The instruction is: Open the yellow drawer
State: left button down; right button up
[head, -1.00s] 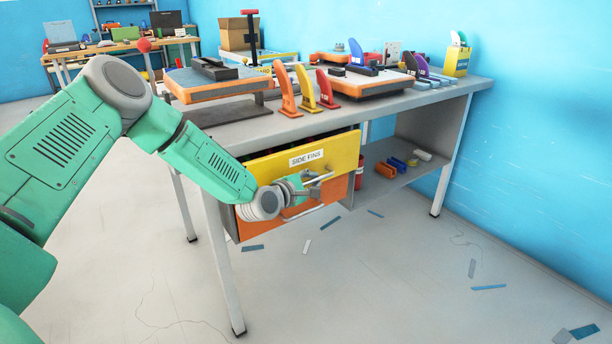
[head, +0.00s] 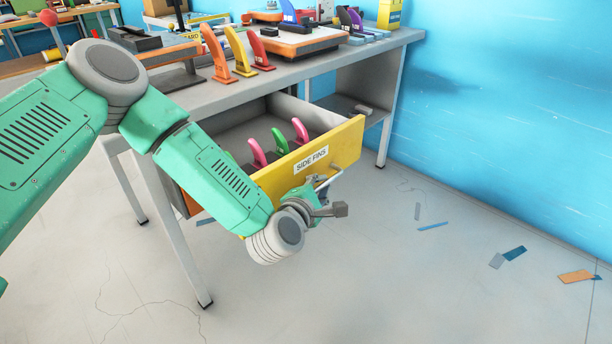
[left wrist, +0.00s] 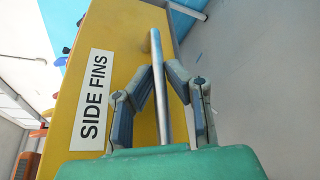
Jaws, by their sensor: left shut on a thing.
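The yellow drawer (head: 345,146), labelled "SIDE FINS", stands pulled out from under the grey workbench (head: 290,72). Pink and green fins (head: 279,142) show inside it. Its bar handle (head: 331,180) is on the front panel; the left wrist view shows the metal bar (left wrist: 160,95) running between my gripper's fingers. My left gripper (head: 322,196) is at the drawer front; in the left wrist view its fingers (left wrist: 168,72) are closed around the bar. The yellow front (left wrist: 110,40) fills much of that view. My right gripper is not in view.
Orange, yellow and red fins (head: 236,52) stand on the benchtop beside boards and tools. A bench leg (head: 180,225) stands left of the drawer. The floor in front is mostly clear, with a few flat scraps (head: 514,253). A blue wall (head: 500,130) is at the right.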

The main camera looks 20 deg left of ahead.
pick_arm(q)
jog(key=shift+s+d+f, duration=0.15)
jog(key=shift+s+d, duration=0.25)
jog(key=shift+d, duration=0.35)
jog(key=c, duration=1.6)
grip_release()
jog(key=v, duration=1.2)
